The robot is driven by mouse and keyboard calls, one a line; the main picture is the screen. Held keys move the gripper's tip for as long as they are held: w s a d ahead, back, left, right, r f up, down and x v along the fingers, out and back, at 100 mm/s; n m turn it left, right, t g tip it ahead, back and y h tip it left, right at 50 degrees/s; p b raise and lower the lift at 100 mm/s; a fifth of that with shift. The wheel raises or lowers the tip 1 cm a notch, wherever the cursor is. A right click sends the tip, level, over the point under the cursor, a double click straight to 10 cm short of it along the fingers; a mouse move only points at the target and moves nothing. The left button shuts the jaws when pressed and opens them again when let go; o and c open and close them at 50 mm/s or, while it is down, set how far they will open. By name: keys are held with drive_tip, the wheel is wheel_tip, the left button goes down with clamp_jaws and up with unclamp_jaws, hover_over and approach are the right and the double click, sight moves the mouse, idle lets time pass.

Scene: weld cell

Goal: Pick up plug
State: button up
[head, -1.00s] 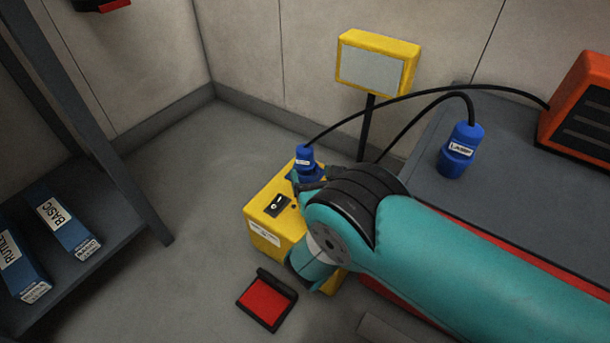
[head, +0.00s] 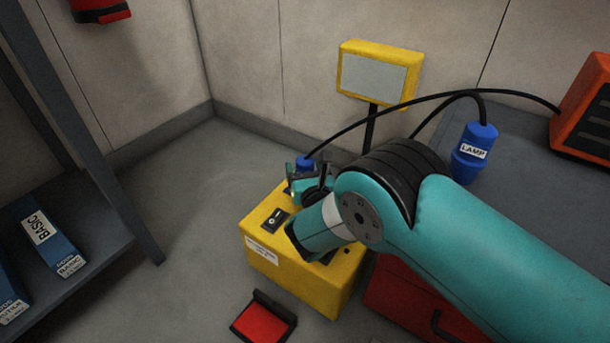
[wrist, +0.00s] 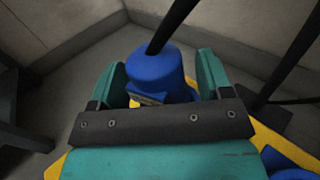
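A blue plug (head: 305,162) with a black cable stands at the back of the yellow box (head: 300,285). My gripper (head: 308,180) is at this plug and partly hides it. In the wrist view the plug (wrist: 153,72) is upright between my two teal fingers, its label turned toward the palm and not readable. A gap shows between the plug and the right finger; the left finger is close beside it, and I cannot tell if it touches. My gripper (wrist: 162,80) looks open around the plug. A second blue plug labelled LAMP (head: 473,155) stands on the grey bench.
A yellow-framed panel (head: 378,75) stands on a black post behind the box. A red pedal (head: 263,318) is on the floor. A shelf with blue boxes (head: 48,235) is at left.

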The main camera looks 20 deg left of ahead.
drive_tip(key=c, duration=0.9)
drive_tip(key=shift+r, duration=0.1)
